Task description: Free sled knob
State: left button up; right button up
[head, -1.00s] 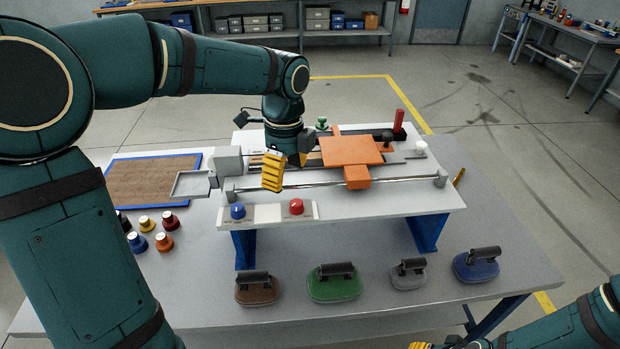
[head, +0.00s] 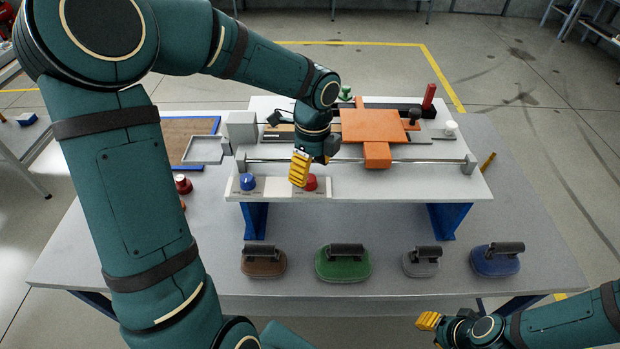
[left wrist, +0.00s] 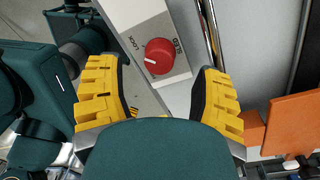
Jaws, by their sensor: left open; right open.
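The red knob (head: 311,182) sits on a white panel at the front of the raised fixture. In the left wrist view the red knob (left wrist: 160,56) has "LOCK" printed to its left, a word like "SLED" to its right, and a white mark on its left side. My left gripper (head: 301,168) is open just above and beside the knob, partly covering it in the head view. In the left wrist view the knob shows between the open yellow fingers, near their tips. The orange sled (head: 375,127) lies on the rails. My right gripper (head: 428,320) is open, at the bottom right, away from the fixture.
A blue knob (head: 247,182) sits left of the red one. A metal rod (head: 420,160) runs just behind the knobs. Several handled blocks, such as the green one (head: 343,264), line the table front. A red post (head: 429,96) stands at the back right.

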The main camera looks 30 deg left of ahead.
aim_at(310, 178)
pick_arm(q)
jog(key=shift+s+f, duration=0.1)
jog(key=shift+f, duration=1.45)
grip_shut()
